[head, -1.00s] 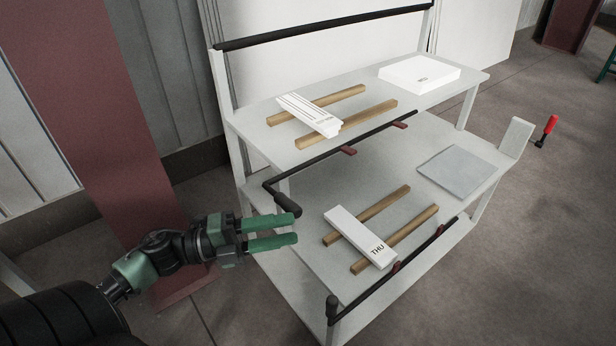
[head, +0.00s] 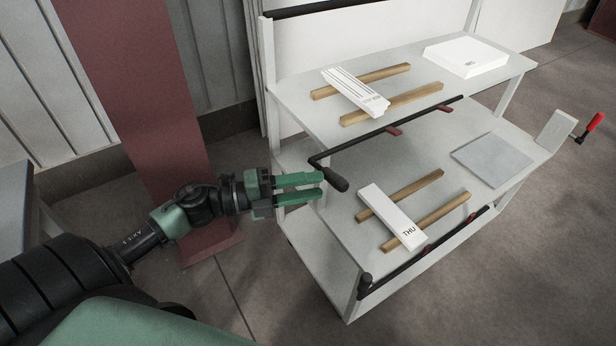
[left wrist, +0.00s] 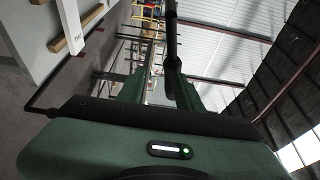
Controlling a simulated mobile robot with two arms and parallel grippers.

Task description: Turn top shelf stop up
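The top shelf stop (head: 400,127) is a black bar along the front edge of the top shelf (head: 412,75). Its left end bends to a thick black handle (head: 338,182), which hangs below shelf level. My left gripper (head: 322,185) points right, with its two green fingers apart and empty. Its tips are close to the handle; whether they touch cannot be told. The left wrist view shows a dark rod with a thick end (left wrist: 172,62) in line with the gap between the fingers. My right gripper is in no view.
On the top shelf, white boards (head: 355,92) lie across wooden bars beside a white box (head: 467,57). The lower shelf holds a board marked THU (head: 393,216), a grey plate (head: 492,160) and another black stop bar (head: 430,252). A maroon column (head: 140,110) stands left.

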